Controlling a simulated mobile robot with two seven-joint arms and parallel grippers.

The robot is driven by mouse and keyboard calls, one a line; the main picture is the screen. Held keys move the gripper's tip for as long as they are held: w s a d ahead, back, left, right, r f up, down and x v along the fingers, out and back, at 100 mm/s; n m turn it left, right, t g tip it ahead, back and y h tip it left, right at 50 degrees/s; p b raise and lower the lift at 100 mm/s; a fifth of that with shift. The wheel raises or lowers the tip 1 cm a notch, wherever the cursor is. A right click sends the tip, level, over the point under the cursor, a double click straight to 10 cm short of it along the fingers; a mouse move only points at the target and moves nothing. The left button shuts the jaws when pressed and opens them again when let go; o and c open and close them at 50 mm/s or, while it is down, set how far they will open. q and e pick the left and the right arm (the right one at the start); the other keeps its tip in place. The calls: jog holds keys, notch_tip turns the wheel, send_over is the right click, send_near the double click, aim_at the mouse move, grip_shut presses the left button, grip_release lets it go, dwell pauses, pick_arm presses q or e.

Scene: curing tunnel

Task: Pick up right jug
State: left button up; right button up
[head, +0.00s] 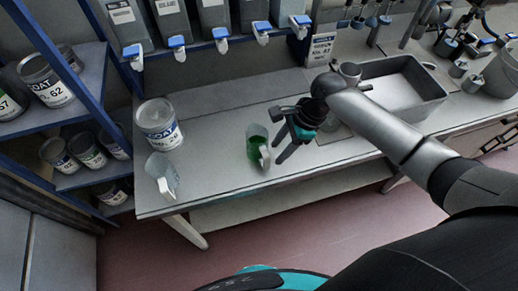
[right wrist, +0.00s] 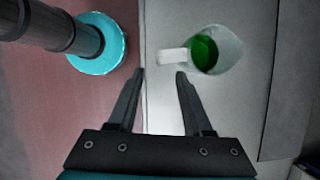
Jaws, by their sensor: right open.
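The right jug (head: 256,143) is clear with green liquid inside and stands upright on the bench, its white handle towards the front. My right gripper (head: 276,138) is just right of it in the head view, jaws open and empty. In the right wrist view the jug (right wrist: 218,48) lies beyond the fingertips, and its white handle (right wrist: 172,56) is just ahead of the gap between the open fingers (right wrist: 161,72). The left jug (head: 162,172), clear with no coloured liquid visible, stands near the bench's left front. My left gripper is not in view.
The grey bench (head: 214,130) is clear between the two jugs. A labelled tub (head: 157,117) stands behind the left jug. A blue shelf rack (head: 80,98) with cans is at left. A grey basin (head: 431,108) is at right. Blue-tapped dispensers (head: 213,15) hang above the back.

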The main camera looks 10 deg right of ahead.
aim_at(260, 151)
jog(key=shift+b+x, duration=0.6)
jog(key=shift+x, duration=3)
jog(key=shift+c, duration=0.2)
grip_shut()
